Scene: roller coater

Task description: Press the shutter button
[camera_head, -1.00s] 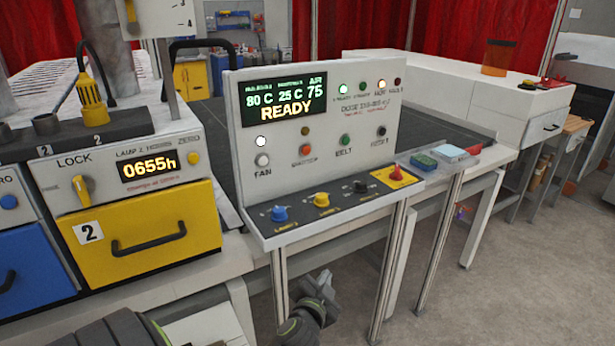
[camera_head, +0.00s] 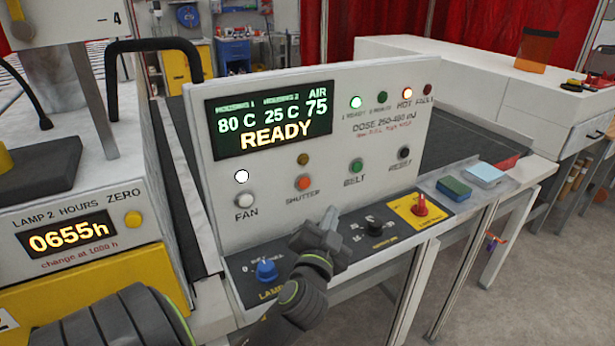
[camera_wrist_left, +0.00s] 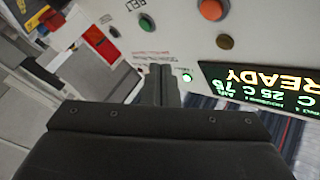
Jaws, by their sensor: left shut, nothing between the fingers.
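The shutter button (camera_head: 304,183) is a round orange-red button on the upright face of the white control panel (camera_head: 215,185), above its printed SHUTTER label. A brown lamp (camera_head: 303,159) sits just above it. My left gripper (camera_head: 331,214) is shut and empty, in front of the panel, below and to the right of the button in the head view. I cannot tell how far its tips are from the panel. In the left wrist view the panel appears upside down. The orange button (camera_wrist_left: 212,9) is at the top edge, right of the shut fingers (camera_wrist_left: 160,72). My right gripper is not in view.
The white fan button (camera_head: 244,201) and green belt button (camera_head: 356,166) flank the shutter button. Below, a sloped shelf carries a blue knob (camera_head: 266,269), a black knob (camera_head: 374,226) and a red switch (camera_head: 420,206). The display (camera_head: 270,121) reads READY.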

